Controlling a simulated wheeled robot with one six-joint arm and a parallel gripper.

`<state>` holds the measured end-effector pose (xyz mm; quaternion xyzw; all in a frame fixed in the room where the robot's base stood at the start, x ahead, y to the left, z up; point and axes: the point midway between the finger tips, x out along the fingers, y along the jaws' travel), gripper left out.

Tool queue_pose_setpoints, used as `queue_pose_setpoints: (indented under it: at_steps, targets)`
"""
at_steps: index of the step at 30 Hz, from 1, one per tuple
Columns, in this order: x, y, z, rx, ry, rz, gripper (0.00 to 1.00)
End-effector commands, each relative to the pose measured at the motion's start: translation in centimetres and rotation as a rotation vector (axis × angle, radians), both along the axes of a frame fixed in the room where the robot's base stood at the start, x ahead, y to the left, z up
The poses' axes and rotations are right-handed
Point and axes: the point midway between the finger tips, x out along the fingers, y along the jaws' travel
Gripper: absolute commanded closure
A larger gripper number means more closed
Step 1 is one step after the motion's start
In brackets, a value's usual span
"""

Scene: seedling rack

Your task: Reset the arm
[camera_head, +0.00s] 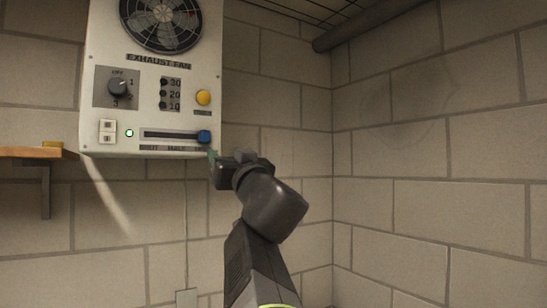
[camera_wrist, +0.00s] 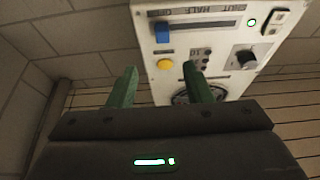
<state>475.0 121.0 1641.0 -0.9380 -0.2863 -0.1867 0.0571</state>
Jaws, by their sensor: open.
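My gripper (camera_head: 212,155) is at the lower right corner of the white exhaust fan panel (camera_head: 107,50), near the blue slider knob (camera_head: 204,137). In the wrist view, my gripper (camera_wrist: 158,88) shows two green fingers spread apart with nothing between them. The panel (camera_wrist: 208,40) appears upside down there, with the blue knob (camera_wrist: 163,33) and a yellow button (camera_wrist: 165,64) beyond the fingers. The blue knob sits at the right end of its slot in the head view. I cannot tell whether a fingertip touches the panel.
A dark pipe (camera_head: 370,24) runs along the top right. The space before the right block wall (camera_head: 440,150) is clear.

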Motion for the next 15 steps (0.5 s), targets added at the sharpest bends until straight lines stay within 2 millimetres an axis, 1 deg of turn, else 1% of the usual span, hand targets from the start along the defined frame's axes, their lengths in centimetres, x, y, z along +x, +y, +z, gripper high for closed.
queue_pose_setpoints:
  at_steps: [8,11,15]
  targets:
    - [0.4,0.2,0.2,0.0,0.0,0.0,0.55]
    - [1.2,0.8,0.6,0.0,0.001,0.001,0.55]
    - [2.9,2.0,1.5,0.0,0.001,0.002,0.55]
